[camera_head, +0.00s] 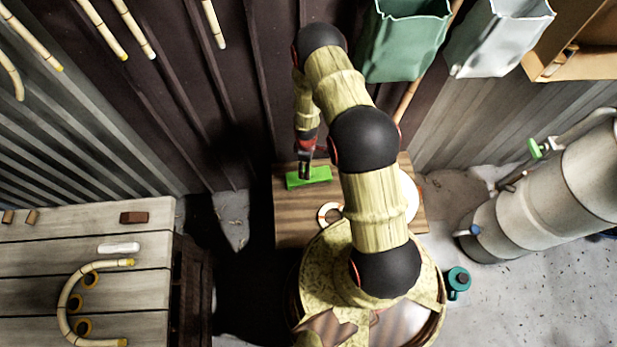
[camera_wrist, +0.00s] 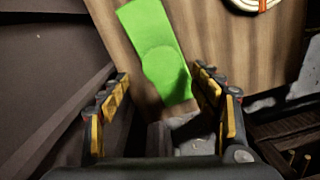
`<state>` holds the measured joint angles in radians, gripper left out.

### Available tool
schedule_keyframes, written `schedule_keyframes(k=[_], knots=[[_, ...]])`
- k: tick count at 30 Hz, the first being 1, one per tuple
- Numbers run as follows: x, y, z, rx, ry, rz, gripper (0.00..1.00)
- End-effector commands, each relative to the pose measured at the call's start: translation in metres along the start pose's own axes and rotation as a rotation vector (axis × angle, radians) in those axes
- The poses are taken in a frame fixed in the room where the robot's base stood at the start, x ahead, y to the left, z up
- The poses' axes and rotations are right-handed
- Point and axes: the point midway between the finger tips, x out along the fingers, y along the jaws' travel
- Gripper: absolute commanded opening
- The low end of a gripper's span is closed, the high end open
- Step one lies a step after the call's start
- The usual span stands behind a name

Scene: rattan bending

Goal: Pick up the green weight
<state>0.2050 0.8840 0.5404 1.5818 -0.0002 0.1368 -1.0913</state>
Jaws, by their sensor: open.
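The green weight (camera_head: 309,178) is a bright green block lying on the brown wooden table (camera_head: 296,215), near its far left edge. In the wrist view the green weight (camera_wrist: 155,45) lies slantwise on the striped wood, its near end between and just beyond the fingers. My gripper (camera_head: 305,168) is directly over it in the head view. In the wrist view my gripper (camera_wrist: 162,82) has its yellow-padded fingers wide apart with nothing held between them. I cannot tell its exact height above the weight.
A slatted bench (camera_head: 60,250) with a bent rattan piece (camera_head: 70,300) stands at left. A large grey cylinder (camera_head: 555,190) is at right. A dark corrugated wall (camera_head: 170,100) rises close behind the table.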

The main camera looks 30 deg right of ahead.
Motion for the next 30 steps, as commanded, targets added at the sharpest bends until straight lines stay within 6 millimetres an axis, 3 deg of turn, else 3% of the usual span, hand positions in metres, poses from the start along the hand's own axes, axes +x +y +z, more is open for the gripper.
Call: schedule_keyframes(k=[12, 20, 30], knots=[[0.049, -0.003, 0.008, 0.000, 0.000, 0.001, 0.64], [0.050, -0.003, 0.008, 0.001, 0.001, 0.002, 0.64], [0.050, -0.003, 0.008, 0.001, 0.001, 0.001, 0.44]])
